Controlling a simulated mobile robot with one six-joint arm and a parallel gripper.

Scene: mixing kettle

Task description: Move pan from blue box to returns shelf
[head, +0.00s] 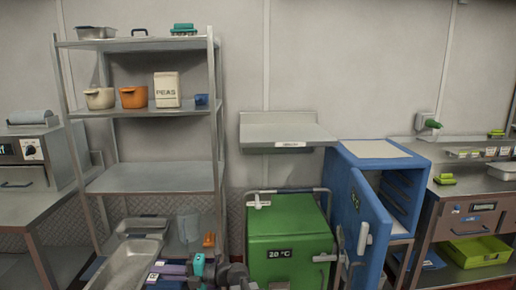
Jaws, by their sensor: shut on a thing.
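A long, deep metal pan (128,264) is at the lower left, in front of the steel rack, and its near end is cut off by the frame. My gripper (163,269) is low in the picture at the pan's right side and is shut on it; the fingertips are small and partly hidden. The blue box (372,155) stands right of centre with its door (367,225) swung open; its visible inside shows rails and no pan. A bare steel wall shelf (288,130) with a white label too small to read hangs at centre; I cannot tell if it is the returns shelf.
The steel rack (150,178) has a clear middle level; pots and a PEAS tin (167,90) stand above. Another metal pan (141,226) is on its low level. A green box (290,240) stands under the wall shelf. Counters (20,205) flank both sides.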

